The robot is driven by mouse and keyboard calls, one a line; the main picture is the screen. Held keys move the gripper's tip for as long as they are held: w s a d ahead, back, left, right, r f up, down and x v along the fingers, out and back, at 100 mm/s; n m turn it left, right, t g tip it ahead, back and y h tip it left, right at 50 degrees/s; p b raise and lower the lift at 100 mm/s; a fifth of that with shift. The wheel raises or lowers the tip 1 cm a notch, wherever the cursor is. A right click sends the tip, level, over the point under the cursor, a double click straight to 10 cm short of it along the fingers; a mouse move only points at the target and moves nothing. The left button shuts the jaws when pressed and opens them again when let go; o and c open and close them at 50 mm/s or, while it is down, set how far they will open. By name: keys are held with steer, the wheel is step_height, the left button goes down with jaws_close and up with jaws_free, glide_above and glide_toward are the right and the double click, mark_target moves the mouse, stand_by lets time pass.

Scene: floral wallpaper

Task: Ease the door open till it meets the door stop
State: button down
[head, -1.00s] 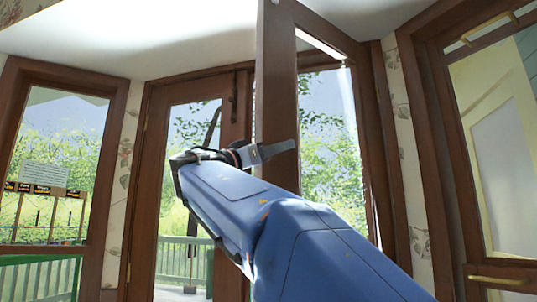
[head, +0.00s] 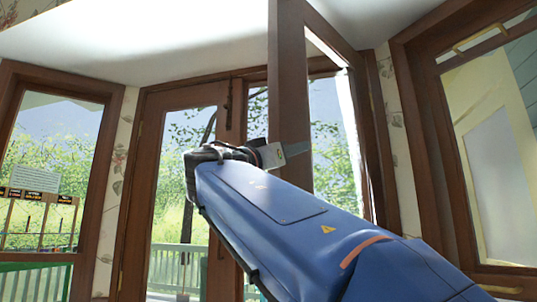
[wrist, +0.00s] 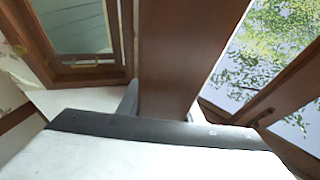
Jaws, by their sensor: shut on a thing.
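The door (head: 289,75) is a brown-framed glass leaf standing ajar, its free edge turned toward me in the head view. Its brown edge also fills the upper middle of the wrist view (wrist: 182,55). My gripper (head: 284,155) is at this edge, shut on the door; a grey finger lies against it. In the wrist view a grey finger (wrist: 128,98) shows on the left side of the edge; the other finger is hidden. The exact part gripped is hidden by my wrist. No door stop is visible.
A second glazed door leaf (head: 140,200) stands left of the open one. A brown-framed window (head: 110,150) is at the far left, and another framed pane (head: 430,130) is close on the right. Greenery and a railing show outside.

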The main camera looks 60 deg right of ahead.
steer(key=c, duration=1.3)
jaws_free()
steer(key=shift+o, duration=0.2)
steer(key=shift+a, duration=0.2)
steer(key=v, duration=1.7)
steer(key=shift+f, duration=0.2)
